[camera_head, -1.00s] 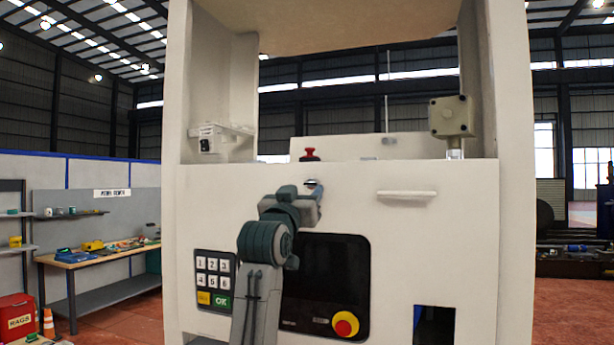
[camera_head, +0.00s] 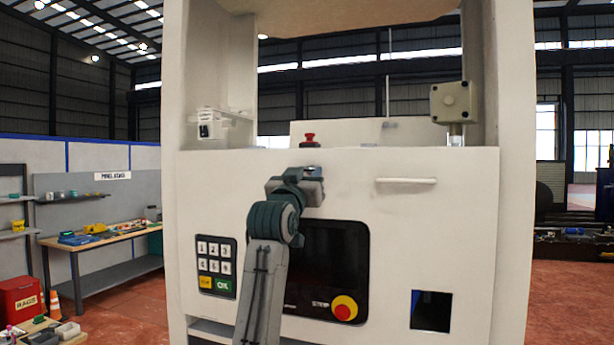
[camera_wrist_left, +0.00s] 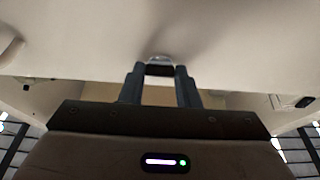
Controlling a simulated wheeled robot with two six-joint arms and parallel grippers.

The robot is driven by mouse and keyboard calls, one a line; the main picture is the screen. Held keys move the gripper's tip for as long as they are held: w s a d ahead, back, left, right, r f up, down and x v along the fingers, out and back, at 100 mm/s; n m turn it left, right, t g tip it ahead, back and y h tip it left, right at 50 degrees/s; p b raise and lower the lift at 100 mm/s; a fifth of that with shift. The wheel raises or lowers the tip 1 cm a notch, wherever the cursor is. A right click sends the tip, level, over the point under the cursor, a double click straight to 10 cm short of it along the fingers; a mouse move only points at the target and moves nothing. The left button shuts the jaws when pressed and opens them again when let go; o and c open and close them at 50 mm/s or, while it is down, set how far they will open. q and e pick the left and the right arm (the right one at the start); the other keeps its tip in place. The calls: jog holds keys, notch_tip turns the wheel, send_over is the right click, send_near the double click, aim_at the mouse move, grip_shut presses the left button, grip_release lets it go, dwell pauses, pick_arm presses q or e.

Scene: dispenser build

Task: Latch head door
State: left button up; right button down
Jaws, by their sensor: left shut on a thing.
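The head door is a broad white front panel (camera_head: 430,225) with a pale bar handle (camera_head: 406,181); it looks closed, flush with the side posts. My left gripper (camera_head: 311,173) is at its upper middle, just below the top edge. In the left wrist view the two dark fingers (camera_wrist_left: 160,69) are shut on a small shiny metal latch (camera_wrist_left: 160,59) on the panel. The fingers hide most of the latch, so its turn angle cannot be told. The handle (camera_wrist_left: 12,48) also shows at the left there. My right gripper is not in view.
A red button (camera_head: 308,139) stands behind the top edge. A grey box (camera_head: 450,102) is on the right post. Below are a keypad (camera_head: 215,266), a dark screen (camera_head: 330,255) and a red-yellow stop button (camera_head: 345,308), partly behind my arm. A workbench (camera_head: 100,236) stands far left.

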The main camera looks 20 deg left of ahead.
pick_arm(q)
jog(key=shift+a+m+h+b, duration=0.1)
jog(key=shift+m+h+b, duration=0.45)
jog(key=shift+m, duration=0.65)
jog(key=m+h+b, duration=0.1)
jog(key=m+h, duration=0.1)
jog(key=m, duration=0.1)
jog(key=shift+a+m+g, duration=0.1)
jog(key=shift+m+g, duration=0.2)
jog(key=m+h+b, duration=0.1)
jog(key=m, duration=0.2)
jog(key=shift+a+m+g+h, duration=0.1)
jog(key=shift+m+g+h, duration=0.25)
jog(key=shift+m+g, duration=0.05)
jog(key=shift+r+m+g+h, duration=0.15)
jog(key=shift+m+g+h, duration=0.3)
jog(key=shift+m, duration=0.75)
jog(key=m, duration=0.2)
jog(key=m+g+h, duration=0.1)
jog(key=m, duration=0.1)
jog(key=shift+a+r, duration=0.15)
jog(key=shift+r, duration=0.05)
jog(key=m+g, duration=0.1)
jog(key=m, duration=0.2)
jog(key=shift+r+m+g, duration=0.1)
jog(key=shift+m+g, duration=0.25)
jog(key=shift+m, duration=0.05)
jog(key=shift+m+g+p, duration=0.35)
jog(key=shift+m+g, duration=0.15)
jog(key=shift+m, duration=0.7)
